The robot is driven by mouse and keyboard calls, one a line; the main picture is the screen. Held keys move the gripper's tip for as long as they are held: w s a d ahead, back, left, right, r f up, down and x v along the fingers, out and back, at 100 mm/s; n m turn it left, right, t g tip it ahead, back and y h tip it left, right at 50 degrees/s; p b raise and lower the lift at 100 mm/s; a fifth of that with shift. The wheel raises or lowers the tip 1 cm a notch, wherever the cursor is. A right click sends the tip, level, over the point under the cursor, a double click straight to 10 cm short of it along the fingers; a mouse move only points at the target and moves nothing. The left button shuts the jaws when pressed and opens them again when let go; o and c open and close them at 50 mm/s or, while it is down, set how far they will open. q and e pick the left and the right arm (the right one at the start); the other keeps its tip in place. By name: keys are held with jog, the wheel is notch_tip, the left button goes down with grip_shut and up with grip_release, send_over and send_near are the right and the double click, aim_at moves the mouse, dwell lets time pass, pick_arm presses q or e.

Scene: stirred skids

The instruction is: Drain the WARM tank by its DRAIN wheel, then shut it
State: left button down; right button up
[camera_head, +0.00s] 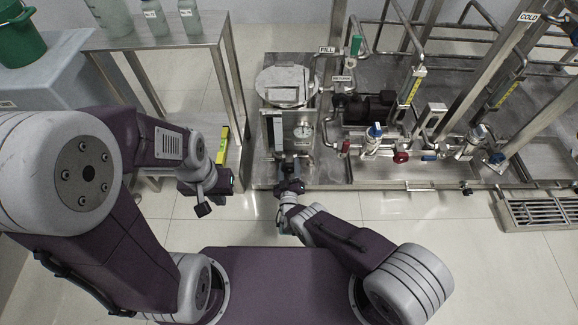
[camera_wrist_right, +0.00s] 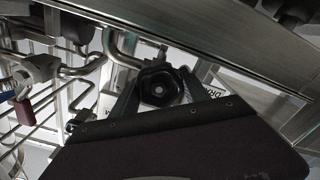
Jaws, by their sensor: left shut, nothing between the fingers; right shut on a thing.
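A black lobed wheel (camera_wrist_right: 160,88) sits between the fingers of my right gripper (camera_wrist_right: 160,94) in the right wrist view. The gripper is shut on it. A white label (camera_wrist_right: 214,90) beside it reads as DRAIN, partly covered by a finger. In the head view my right gripper (camera_head: 289,186) is low at the front of a steel tank (camera_head: 284,88) with a round lid; the wheel is hidden there. I cannot read WARM on this tank. My left gripper (camera_head: 206,206) is shut and empty, left of the tank above the floor.
A FILL label (camera_head: 327,50) and a green handle (camera_head: 355,45) stand right of the tank. Pipes and a red valve handle (camera_head: 401,157) lie further right, with a COLD sign (camera_head: 528,17) beyond. A steel table (camera_head: 150,40) is left.

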jog(key=shift+m, duration=0.3)
jog(key=o, duration=1.4)
jog(key=shift+c, duration=0.2)
